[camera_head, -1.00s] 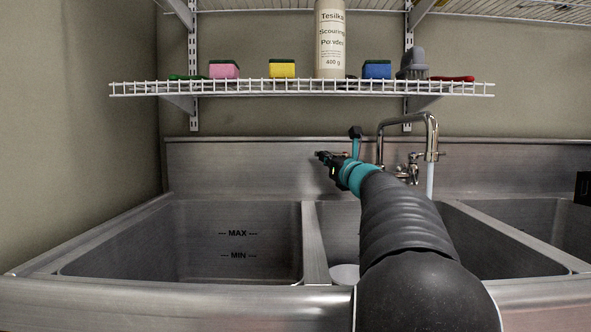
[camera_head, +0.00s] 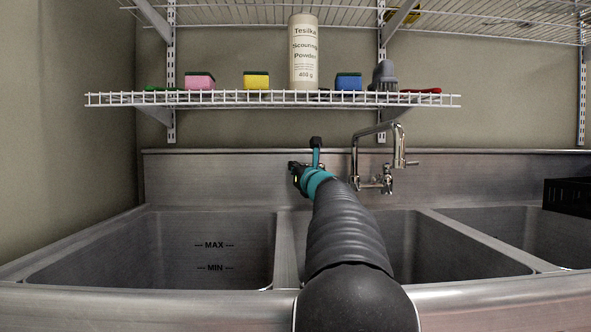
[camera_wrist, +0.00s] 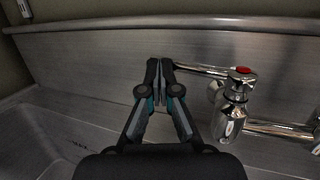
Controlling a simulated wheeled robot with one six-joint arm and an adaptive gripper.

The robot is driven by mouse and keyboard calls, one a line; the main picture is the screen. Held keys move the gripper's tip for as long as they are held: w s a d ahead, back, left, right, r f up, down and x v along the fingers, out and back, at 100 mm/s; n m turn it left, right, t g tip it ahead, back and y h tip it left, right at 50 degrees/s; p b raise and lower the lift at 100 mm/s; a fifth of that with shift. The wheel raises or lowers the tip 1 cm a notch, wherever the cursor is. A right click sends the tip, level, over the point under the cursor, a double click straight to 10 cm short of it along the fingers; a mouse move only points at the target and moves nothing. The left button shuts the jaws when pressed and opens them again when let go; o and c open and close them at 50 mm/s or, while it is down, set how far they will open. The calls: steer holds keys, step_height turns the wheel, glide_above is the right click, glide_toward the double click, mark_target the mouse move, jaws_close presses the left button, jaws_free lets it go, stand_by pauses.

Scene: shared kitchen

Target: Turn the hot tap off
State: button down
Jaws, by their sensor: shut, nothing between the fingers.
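The chrome tap stands at the sink's back wall, with its arched spout (camera_head: 378,130) reaching forward. No water stream shows below the spout's mouth. In the wrist view the hot tap (camera_wrist: 240,73) has a red cap, and its chrome lever (camera_wrist: 200,70) points left along the back wall. My gripper (camera_wrist: 159,72) is shut and empty, with its fingertips by the lever's left end; I cannot tell if they touch. In the head view my gripper (camera_head: 293,166) is left of the tap, and my arm hides part of the middle basin.
The left basin (camera_head: 150,250) is empty, with MAX and MIN marks. A wire shelf (camera_head: 230,99) above holds sponges, a scouring powder bottle (camera_head: 304,55) and a brush (camera_head: 384,75). A black crate (camera_head: 568,197) is at the right.

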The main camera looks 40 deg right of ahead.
steer(key=shift+a, duration=0.1)
stand_by(0.3)
steer(key=v, duration=1.2)
